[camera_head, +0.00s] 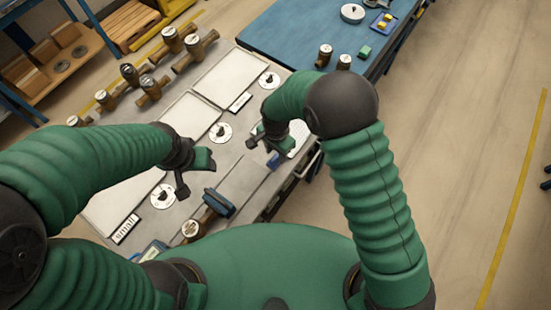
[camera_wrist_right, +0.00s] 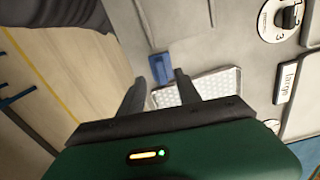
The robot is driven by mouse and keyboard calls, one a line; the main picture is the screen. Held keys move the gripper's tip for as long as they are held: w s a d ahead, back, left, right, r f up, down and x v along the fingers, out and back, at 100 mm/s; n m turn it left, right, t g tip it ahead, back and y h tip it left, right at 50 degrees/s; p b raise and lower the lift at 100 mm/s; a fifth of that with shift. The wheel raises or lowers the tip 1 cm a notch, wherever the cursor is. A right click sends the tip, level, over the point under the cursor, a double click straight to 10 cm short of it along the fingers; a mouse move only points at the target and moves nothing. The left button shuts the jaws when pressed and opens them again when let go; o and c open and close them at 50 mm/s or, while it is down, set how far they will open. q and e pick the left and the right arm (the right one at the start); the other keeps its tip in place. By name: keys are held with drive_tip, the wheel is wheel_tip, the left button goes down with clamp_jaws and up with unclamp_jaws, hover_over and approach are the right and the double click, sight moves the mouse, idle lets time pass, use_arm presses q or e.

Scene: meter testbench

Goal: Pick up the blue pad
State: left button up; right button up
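The blue pad (camera_head: 273,160) is a small blue block near the right edge of the grey bench, beside a white dotted tray (camera_head: 297,143). In the right wrist view the blue pad (camera_wrist_right: 161,67) lies just beyond the gap between my fingers, next to the dotted tray (camera_wrist_right: 213,84). My right gripper (camera_head: 265,146) is above the bench close to the pad. Its two fingers (camera_wrist_right: 160,77) are apart with nothing seen held between them. My left gripper (camera_head: 196,176) hangs over the middle of the bench with its fingers apart and empty.
Round dials (camera_head: 221,132) and a "small" label (camera_head: 125,228) are on the bench. A "large" label (camera_wrist_right: 286,83) shows in the wrist view. Several brass meters (camera_head: 150,88) stand along the far left side. A blue table (camera_head: 300,35) adjoins at the back.

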sight(275, 158)
drive_tip(key=f, duration=0.1)
drive_tip(key=f+p, duration=0.1)
drive_tip(key=f, duration=0.2)
drive_tip(key=shift+a+p, duration=0.3)
drive_tip(key=shift+p, duration=0.05)
drive_tip(key=shift+f, duration=0.25)
drive_tip(key=shift+d, duration=0.15)
clamp_jaws()
